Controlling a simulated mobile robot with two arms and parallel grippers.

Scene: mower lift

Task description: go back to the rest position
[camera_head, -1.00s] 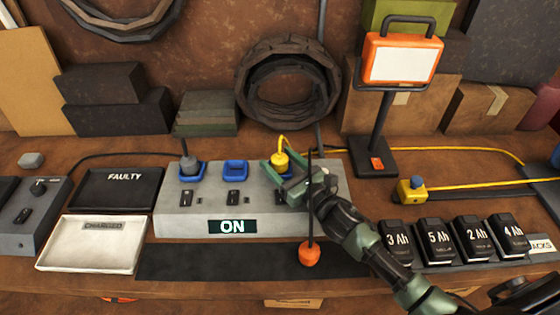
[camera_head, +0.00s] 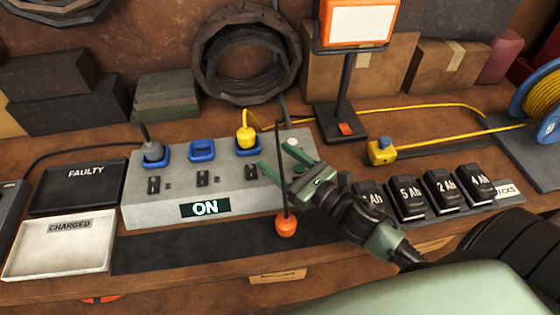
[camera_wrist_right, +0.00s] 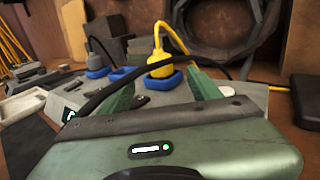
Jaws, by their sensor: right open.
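My right gripper (camera_head: 277,172) is open in the head view, in front of and above the right part of the grey power box (camera_head: 160,212). In the right wrist view its two green fingers (camera_wrist_right: 160,93) stand apart with nothing held between them. The yellow plug (camera_head: 245,137) sits in a blue socket of the box, apart from the fingers; it also shows in the wrist view (camera_wrist_right: 159,65). A thin dark rod with an orange end (camera_head: 286,226) hangs beside the gripper. My left gripper is in neither view.
Several black battery packs (camera_head: 406,199) stand right of my right arm. A work lamp (camera_head: 357,28) and a yellow connector (camera_head: 381,151) are behind it. A white CHARGED tray (camera_head: 60,258) and black FAULTY tray (camera_head: 82,190) lie left. A cable reel (camera_head: 541,103) is far right.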

